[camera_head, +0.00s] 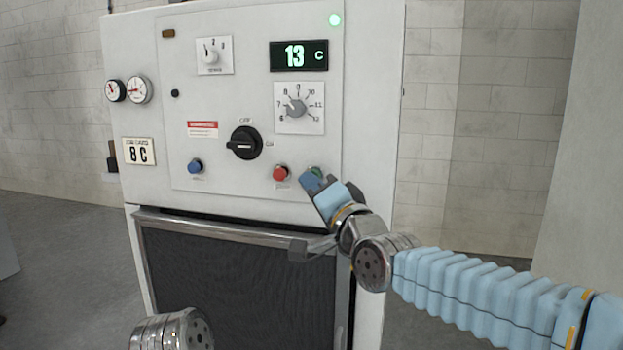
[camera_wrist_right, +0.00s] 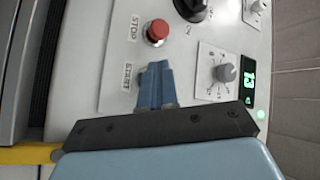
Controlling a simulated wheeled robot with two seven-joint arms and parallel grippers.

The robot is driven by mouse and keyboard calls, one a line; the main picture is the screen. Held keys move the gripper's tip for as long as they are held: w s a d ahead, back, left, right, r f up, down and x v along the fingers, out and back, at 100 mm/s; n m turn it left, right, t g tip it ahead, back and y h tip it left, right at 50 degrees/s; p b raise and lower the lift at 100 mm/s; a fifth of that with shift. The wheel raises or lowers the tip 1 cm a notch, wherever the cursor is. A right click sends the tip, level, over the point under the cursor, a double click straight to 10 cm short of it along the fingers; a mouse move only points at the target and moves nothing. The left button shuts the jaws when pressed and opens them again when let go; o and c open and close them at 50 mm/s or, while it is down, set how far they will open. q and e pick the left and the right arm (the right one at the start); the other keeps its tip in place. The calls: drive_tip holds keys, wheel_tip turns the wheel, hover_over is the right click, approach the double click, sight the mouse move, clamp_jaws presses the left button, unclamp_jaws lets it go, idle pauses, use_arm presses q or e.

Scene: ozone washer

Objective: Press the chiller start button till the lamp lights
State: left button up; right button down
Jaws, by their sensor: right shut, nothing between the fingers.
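The green start button (camera_head: 316,172) is on the lower right of the chiller's white panel (camera_head: 220,110), mostly covered by my right gripper (camera_head: 311,181). My right gripper is shut and empty, its tips at the button; I cannot tell if they touch it. In the right wrist view, the blue fingers (camera_wrist_right: 155,72) lie beside the START label (camera_wrist_right: 128,76) and hide the button. A round green lamp (camera_head: 335,20) at the panel's top right glows; it also shows lit in the wrist view (camera_wrist_right: 262,115). My left gripper is out of view.
The red stop button (camera_head: 280,173) is just left of the start button. A black rotary switch (camera_head: 244,143), a blue button (camera_head: 195,166) and a dial (camera_head: 297,107) are nearby. The display (camera_head: 299,56) reads 13 C. A handle bar (camera_head: 220,228) runs below the panel.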

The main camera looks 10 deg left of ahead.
drive_tip(key=shift+s+b, duration=0.6)
drive_tip(key=shift+s, duration=0.25)
drive_tip(key=s+b, duration=0.1)
drive_tip(key=s, duration=0.4)
idle(0.7)
